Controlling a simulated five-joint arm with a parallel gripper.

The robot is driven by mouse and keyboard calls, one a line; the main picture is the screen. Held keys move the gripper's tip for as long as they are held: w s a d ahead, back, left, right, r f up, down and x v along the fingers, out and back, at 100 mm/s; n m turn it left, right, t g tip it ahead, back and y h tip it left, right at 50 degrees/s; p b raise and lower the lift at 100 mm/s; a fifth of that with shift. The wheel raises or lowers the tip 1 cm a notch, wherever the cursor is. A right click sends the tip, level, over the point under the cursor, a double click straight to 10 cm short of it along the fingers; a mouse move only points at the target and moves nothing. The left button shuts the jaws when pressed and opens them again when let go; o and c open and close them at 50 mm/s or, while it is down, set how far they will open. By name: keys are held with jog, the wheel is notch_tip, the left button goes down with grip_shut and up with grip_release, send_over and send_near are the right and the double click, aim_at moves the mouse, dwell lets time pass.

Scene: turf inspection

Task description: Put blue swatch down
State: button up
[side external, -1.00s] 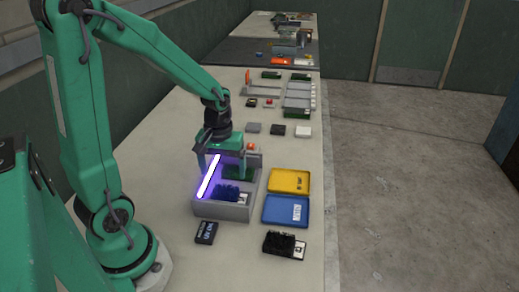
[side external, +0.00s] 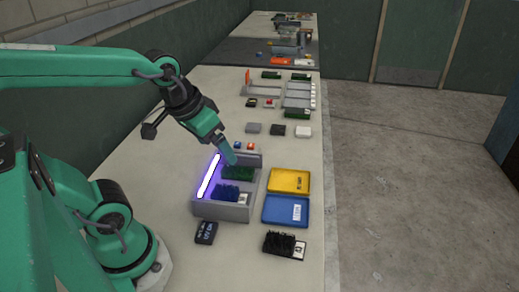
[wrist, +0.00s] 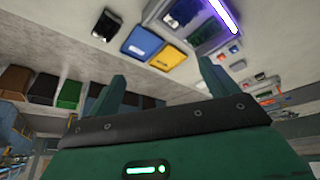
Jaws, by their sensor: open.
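The blue swatch (side external: 228,194) is a tufted blue piece with a white tag. It lies in the near part of the grey lightbox (side external: 222,211), beside a glowing violet tube (side external: 208,176). A green swatch (side external: 238,173) lies behind it in the same box. My gripper (side external: 231,158) is tilted above the back of the box, apart from the blue swatch. In the wrist view my gripper (wrist: 161,80) shows two spread fingers with nothing between them.
A yellow tray (side external: 289,181) and a blue tray (side external: 285,211) stand right of the box. A black swatch (side external: 279,243) and a small dark device (side external: 206,232) lie in front. Small blocks (side external: 278,129) and racks stand behind. The bench's right edge is close to the trays.

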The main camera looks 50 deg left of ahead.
jog(key=shift+s+d+r+m+t, duration=0.4)
jog(key=shift+s+d+r+m, duration=0.1)
jog(key=shift+s+r+m, duration=0.3)
jog(key=shift+c, duration=1.1)
jog(key=n+g, duration=0.6)
jog(key=n, duration=0.3)
send_over(226, 189)
notch_tip(226, 189, down, 15)
jog(key=shift+f, duration=1.3)
